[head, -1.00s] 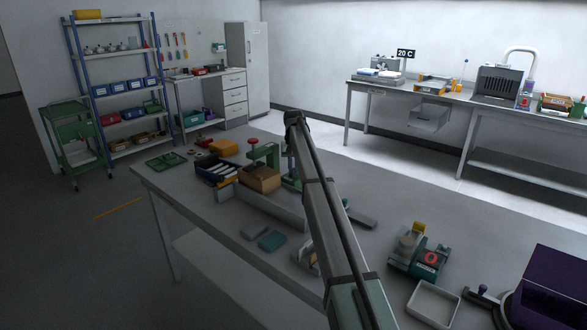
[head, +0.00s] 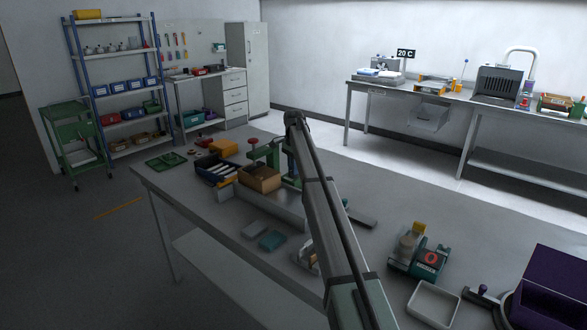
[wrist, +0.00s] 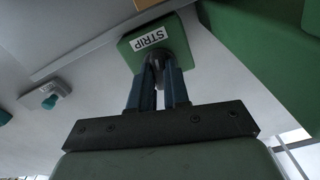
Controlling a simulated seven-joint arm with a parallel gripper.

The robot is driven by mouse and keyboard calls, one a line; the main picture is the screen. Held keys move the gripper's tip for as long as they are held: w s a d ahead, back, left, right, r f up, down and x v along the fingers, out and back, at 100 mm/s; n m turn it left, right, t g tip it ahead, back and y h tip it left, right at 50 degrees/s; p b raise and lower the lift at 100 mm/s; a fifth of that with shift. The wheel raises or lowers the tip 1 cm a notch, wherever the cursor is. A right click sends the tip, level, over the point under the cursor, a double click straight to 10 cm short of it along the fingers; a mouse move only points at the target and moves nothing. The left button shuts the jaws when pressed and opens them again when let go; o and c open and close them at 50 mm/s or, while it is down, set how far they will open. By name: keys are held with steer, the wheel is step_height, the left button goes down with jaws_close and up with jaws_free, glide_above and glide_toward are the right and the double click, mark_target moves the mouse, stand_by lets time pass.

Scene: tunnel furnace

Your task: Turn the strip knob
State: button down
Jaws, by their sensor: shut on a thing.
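In the wrist view the strip knob (wrist: 157,58) is a small dark grey piece in front of a green block with a white label (wrist: 149,41) that reads STRIP, upside down in this view. My gripper (wrist: 158,72) points at the block, with its two blue-grey fingers closed on the knob. The fingers cover most of the knob, so its turn angle cannot be told. In the head view my arm hides the knob and most of the gripper.
A larger green body (wrist: 250,35) stands close to the right of the block in the wrist view. In the head view a cardboard-coloured box (head: 260,179) and a dark bin (head: 215,169) stand left of my arm. A white tray (head: 433,304) lies to the right.

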steer(key=m, duration=0.5)
steer(key=shift+m, duration=0.3)
stand_by(0.5)
steer(key=c, duration=1.1)
jaws_free()
steer(key=shift+r, duration=0.15)
step_height(320, 180, up, 14)
steer(key=shift+f, duration=0.25)
